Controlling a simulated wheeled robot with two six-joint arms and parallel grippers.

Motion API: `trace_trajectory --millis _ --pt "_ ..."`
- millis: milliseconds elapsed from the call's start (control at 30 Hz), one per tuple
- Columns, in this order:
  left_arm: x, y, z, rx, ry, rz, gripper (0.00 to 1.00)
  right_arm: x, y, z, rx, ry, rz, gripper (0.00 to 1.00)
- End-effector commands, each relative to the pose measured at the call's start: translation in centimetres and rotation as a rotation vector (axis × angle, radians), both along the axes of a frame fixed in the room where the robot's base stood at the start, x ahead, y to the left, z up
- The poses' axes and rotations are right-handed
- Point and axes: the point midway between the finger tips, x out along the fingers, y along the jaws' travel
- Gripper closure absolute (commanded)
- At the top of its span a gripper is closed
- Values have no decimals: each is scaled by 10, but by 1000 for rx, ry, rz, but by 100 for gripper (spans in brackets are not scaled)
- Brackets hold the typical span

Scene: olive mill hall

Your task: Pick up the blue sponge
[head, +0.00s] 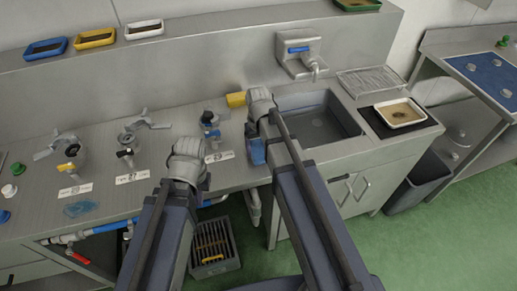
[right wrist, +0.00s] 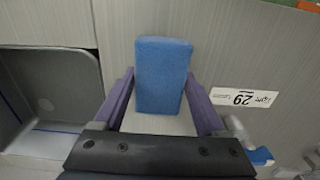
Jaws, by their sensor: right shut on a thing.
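The blue sponge (right wrist: 162,75) is a blue block with rounded corners. In the right wrist view it stands between the two fingers of my right gripper (right wrist: 161,92), which touch its sides. In the head view the sponge (head: 257,152) shows below my right wrist, over the front part of the counter left of the sink. My right gripper (head: 255,136) is shut on it. I cannot tell whether the sponge is clear of the counter. My left gripper (head: 203,180) is at the counter's front edge, left of the right one; its fingers are mostly hidden by its wrist.
The sink (head: 315,118) is right of my right gripper, with a tap (head: 312,66) behind it. Several valves stand on the left counter, with a label (right wrist: 244,97) near the sponge. A grey crate (head: 213,248) is on the floor.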

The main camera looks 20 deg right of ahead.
Motion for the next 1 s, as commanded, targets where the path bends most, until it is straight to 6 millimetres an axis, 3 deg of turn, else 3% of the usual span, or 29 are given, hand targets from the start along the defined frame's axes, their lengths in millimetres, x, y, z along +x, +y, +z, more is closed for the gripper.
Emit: trace_trajectory --millis 600,1000 --pt "0 0 88 0 0 -1 100 0 0 88 0 0 0 79" --pt "0 0 91 0 0 -1 100 0 0 91 0 0 0 79"
